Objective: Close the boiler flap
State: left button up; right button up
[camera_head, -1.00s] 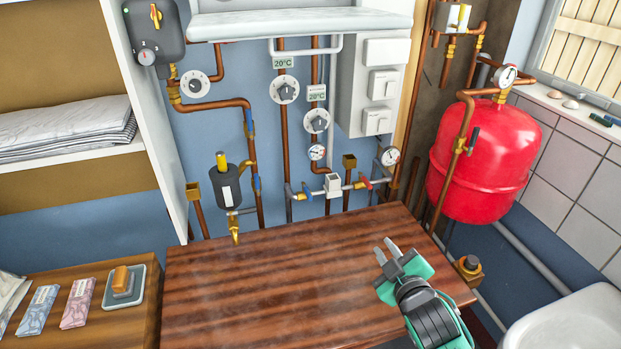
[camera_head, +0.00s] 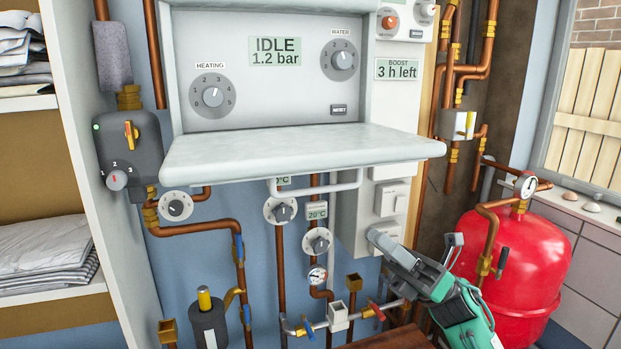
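The boiler flap (camera_head: 300,154) is a pale grey-white panel. It is folded down and sticks out roughly level below the boiler's control panel (camera_head: 265,85), which is exposed. The control panel shows a heating dial, a water dial, a reset button and a display reading "IDLE 1.2 bar". My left gripper is out of view.
A red tank (camera_head: 515,265) with a gauge stands at the right. Copper pipes, dials and valves fill the wall below the flap. White switch boxes (camera_head: 390,199) are behind my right gripper. Shelves with folded linen (camera_head: 45,255) are at the left.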

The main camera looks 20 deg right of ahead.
aim_at(322, 190)
jog(key=shift+g, duration=0.3)
jog(key=p+x, duration=0.2)
jog(key=x, duration=0.2)
jog(key=p+x, duration=0.2)
jog(key=x, duration=0.2)
jog(key=s+p+x, duration=0.1)
jog(key=p+x, duration=0.2)
jog(key=x, duration=0.1)
jog(key=shift+r, duration=0.6)
jog(key=shift+w+a+r, duration=0.15)
jog(key=shift+a, duration=0.15)
jog(key=shift+w+a+r, duration=0.1)
jog(key=shift+a, duration=0.15)
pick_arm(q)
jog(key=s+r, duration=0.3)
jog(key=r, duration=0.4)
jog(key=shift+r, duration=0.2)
pick_arm(e)
grip_shut()
